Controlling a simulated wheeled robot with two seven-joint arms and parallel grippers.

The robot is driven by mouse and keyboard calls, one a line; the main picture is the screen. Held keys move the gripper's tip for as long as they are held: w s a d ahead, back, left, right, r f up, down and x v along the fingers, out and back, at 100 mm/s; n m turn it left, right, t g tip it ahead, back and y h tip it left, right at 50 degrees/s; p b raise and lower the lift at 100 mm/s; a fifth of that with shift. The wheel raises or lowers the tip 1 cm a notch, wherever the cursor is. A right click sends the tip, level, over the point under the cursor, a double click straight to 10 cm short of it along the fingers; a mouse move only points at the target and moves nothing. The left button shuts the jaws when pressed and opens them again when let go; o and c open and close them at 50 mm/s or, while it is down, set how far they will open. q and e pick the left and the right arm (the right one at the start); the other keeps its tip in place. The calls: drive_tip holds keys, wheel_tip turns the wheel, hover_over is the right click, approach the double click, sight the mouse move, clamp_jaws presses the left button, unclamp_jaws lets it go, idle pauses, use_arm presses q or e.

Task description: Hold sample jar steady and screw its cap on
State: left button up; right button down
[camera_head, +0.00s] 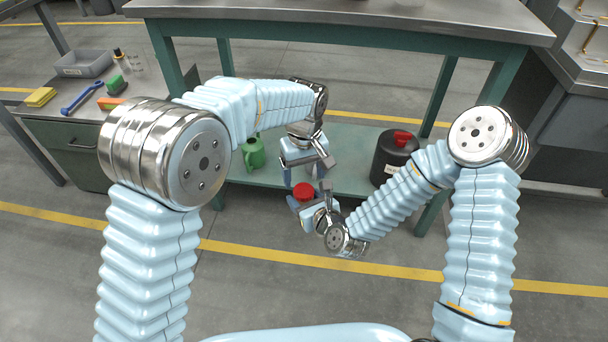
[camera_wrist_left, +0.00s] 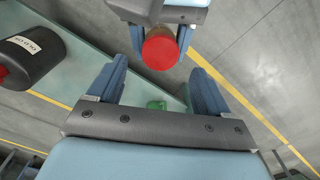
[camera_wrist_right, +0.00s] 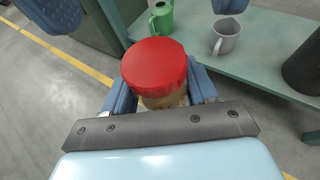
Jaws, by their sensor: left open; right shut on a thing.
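The sample jar (camera_wrist_right: 165,99) is a small clear jar with tan contents, upright between the fingers of my right gripper (camera_wrist_right: 160,90), which is shut on it. A red cap (camera_wrist_right: 155,64) sits on top of the jar; I cannot tell whether its thread is engaged. In the head view the cap (camera_head: 303,190) hides most of the jar. My left gripper (camera_head: 306,168) is open and empty above and beyond the jar. In the left wrist view the cap (camera_wrist_left: 161,49) lies past the left fingertips (camera_wrist_left: 158,80), apart from them.
A black canister with a red cap (camera_head: 393,160), a green can (camera_head: 253,152) and a grey mug (camera_wrist_right: 227,37) stand on the bench's lower shelf (camera_head: 352,166). A side table (camera_head: 60,118) holds a grey tray (camera_head: 83,64), blue wrench (camera_head: 82,98) and other items. Floor in front is clear.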

sight(304, 190)
use_arm(q)
drive_tip(key=shift+c, duration=0.2)
drive_tip(key=shift+s+a+r+n, duration=0.1)
drive_tip(key=shift+r+n, duration=0.35)
drive_tip(key=shift+n, duration=0.25)
drive_tip(key=shift+r+n, duration=1)
drive_tip(key=shift+r, duration=0.35)
drive_tip(key=shift+f, duration=0.1)
drive_tip(key=shift+f, duration=3.95)
drive_tip(key=shift+c, duration=0.2)
